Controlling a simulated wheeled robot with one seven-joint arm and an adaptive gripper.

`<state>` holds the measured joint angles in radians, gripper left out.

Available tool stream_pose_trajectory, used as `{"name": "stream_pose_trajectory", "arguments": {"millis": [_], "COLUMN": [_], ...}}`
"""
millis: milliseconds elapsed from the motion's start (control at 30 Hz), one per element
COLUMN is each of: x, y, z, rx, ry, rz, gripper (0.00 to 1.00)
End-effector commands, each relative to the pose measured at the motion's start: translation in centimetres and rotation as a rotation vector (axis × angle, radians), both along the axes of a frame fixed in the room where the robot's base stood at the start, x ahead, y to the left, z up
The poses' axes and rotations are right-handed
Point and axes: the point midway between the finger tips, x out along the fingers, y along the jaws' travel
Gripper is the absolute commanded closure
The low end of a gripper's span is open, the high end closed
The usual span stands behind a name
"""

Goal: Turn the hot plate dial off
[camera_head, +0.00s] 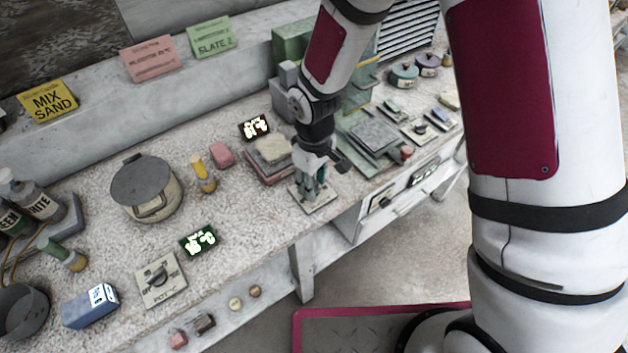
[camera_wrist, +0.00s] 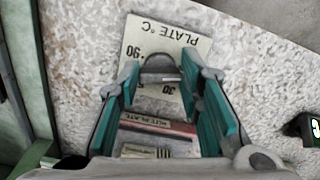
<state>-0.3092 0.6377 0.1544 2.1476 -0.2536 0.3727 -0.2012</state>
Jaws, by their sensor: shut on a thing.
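The hot plate dial card, marked "PLATE °C" with 30 and 90, shows upside down in the wrist view (camera_wrist: 190,42). Its grey knob (camera_wrist: 158,64) sits between the teal finger pads of my gripper (camera_wrist: 160,72). My gripper is shut on the knob. In the head view my gripper (camera_head: 314,187) points down onto the pale dial card (camera_head: 321,207) at the bench's front edge and hides the knob there. The exact knob setting is not readable.
A similar "POT °C" dial (camera_head: 161,279) is at front left, near a lit display (camera_head: 198,240). Another display (camera_head: 254,126) stands behind a pinkish stack with a pale slab (camera_head: 272,150). A lidded pot (camera_head: 147,188) is left. Grey slabs (camera_head: 374,137) lie to the right.

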Motion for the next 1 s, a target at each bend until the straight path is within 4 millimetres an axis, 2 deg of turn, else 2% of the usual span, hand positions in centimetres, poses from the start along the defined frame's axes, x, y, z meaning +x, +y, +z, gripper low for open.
{"name": "stream_pose_trajectory", "arguments": {"millis": [33, 100, 133, 400, 533, 667, 1000], "x": [0.0, 0.0, 0.0, 0.0, 0.0, 0.1, 0.1], "y": [0.0, 0.0, 0.0, 0.0, 0.0, 0.0, 0.0], "z": [0.0, 0.0, 0.0, 0.0, 0.7, 2.7, 9.4], "rx": [0.000, 0.000, 0.000, 0.000, 0.000, 0.002, 0.002], "ry": [0.000, 0.000, 0.000, 0.000, -0.001, -0.004, -0.004], "rz": [0.002, 0.001, 0.001, 0.000, -0.001, -0.002, 0.000], "gripper": [0.65, 0.49, 0.47, 0.47, 0.47, 0.47, 0.47]}}
